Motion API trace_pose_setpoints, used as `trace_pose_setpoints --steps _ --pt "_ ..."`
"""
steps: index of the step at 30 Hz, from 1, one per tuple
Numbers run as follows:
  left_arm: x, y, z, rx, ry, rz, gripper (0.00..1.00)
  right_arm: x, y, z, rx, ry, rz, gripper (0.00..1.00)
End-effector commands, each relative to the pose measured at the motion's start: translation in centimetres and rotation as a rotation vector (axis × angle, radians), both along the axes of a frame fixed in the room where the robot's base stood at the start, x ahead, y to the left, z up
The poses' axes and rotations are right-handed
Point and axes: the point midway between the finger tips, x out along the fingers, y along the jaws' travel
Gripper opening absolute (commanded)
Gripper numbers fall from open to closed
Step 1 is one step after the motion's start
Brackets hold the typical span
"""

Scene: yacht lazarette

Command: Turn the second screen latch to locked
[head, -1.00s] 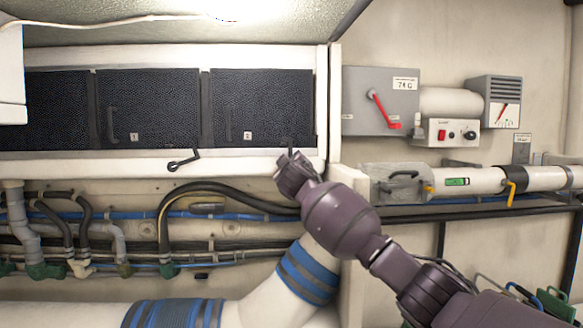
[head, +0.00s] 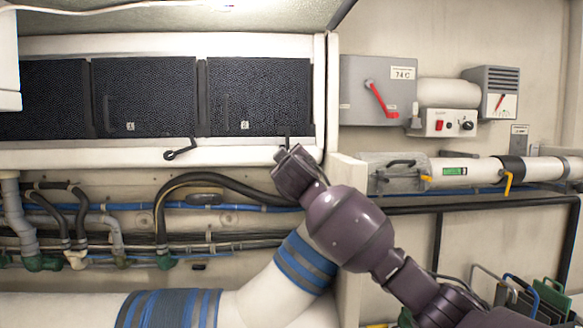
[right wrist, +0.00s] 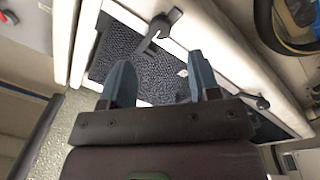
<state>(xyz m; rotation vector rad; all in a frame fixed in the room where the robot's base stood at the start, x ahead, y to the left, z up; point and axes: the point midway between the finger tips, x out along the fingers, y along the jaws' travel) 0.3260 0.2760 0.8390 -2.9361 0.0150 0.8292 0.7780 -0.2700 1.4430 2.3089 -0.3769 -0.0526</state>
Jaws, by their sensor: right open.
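The second screen latch (head: 286,143) is a small dark handle on the white frame below the screen marked 2 (head: 258,95), largely hidden by my gripper. My right gripper (head: 284,155) is just below and in front of it. In the right wrist view the latch (right wrist: 154,32) shows as a dark grey lever beyond the open blue fingertips (right wrist: 160,78). The fingers are empty, and the latch appears apart from them. The first screen latch (head: 182,150) is a dark bent lever, and it also shows in the right wrist view (right wrist: 262,102). My left gripper is not in view.
A grey box with a red switch handle (head: 380,98) is on the right wall. Hoses (head: 200,180) and a large blue-banded white pipe (head: 275,285) run below the screens.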

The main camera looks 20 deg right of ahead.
Motion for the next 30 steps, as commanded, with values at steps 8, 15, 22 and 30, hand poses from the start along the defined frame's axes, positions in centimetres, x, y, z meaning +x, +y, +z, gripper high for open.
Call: trace_pose_setpoints --steps 8,15,22,30 --pt "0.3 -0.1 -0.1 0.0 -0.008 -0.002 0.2 -2.0 0.6 -0.2 0.0 -0.001 0.001 0.56" --pt "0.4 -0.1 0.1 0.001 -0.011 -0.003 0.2 -2.2 0.7 -0.2 -0.001 0.0 0.0 0.56" --pt "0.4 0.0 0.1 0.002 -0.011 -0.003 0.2 -2.2 0.7 -0.2 -0.001 0.0 0.0 0.56" --pt "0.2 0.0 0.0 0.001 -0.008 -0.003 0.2 -2.1 2.0 0.9 -0.024 -0.053 0.079 0.56"
